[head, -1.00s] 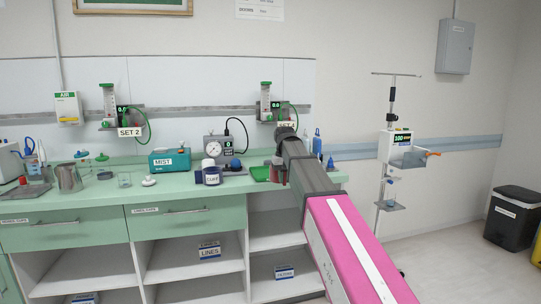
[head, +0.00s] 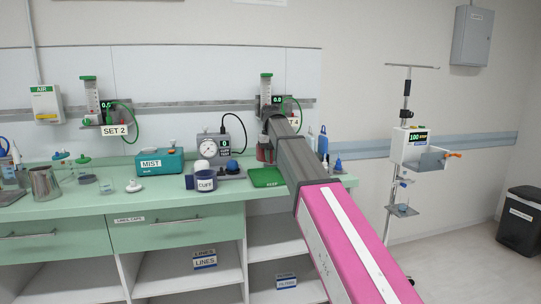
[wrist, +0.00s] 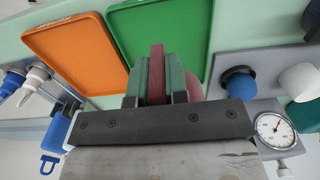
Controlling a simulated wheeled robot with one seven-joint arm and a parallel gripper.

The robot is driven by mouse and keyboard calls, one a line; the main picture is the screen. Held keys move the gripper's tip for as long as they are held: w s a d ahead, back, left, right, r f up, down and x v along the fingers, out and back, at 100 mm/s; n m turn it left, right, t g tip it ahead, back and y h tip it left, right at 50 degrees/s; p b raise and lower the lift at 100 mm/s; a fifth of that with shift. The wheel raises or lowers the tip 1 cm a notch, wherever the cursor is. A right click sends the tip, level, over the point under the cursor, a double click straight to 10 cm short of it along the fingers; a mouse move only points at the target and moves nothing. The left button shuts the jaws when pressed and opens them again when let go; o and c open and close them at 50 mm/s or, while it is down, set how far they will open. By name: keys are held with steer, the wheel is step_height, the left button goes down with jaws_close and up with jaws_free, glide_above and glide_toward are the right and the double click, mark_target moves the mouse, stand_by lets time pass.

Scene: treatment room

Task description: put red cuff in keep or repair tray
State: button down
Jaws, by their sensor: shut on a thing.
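The red cuff (wrist: 157,72) is clamped between the green-padded fingers of my gripper (wrist: 160,88) in the wrist view. In the head view the dark red cuff (head: 262,153) hangs below the end of my arm, above the green tray (head: 266,184) labelled KEEP. The wrist view shows the green tray (wrist: 128,30) beyond the fingertips, with an orange tray (wrist: 75,50) to its left. The orange tray's label is unreadable, and my arm appears to hide that tray in the head view. My fingertips are not clear in the head view.
A wheeled pole (head: 407,100) stands off the counter's right end.

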steer(key=shift+f, duration=4.25)
steer(key=c, duration=1.1)
jaws_free()
steer(key=shift+o, duration=0.2)
steer(key=shift+r, duration=3.55)
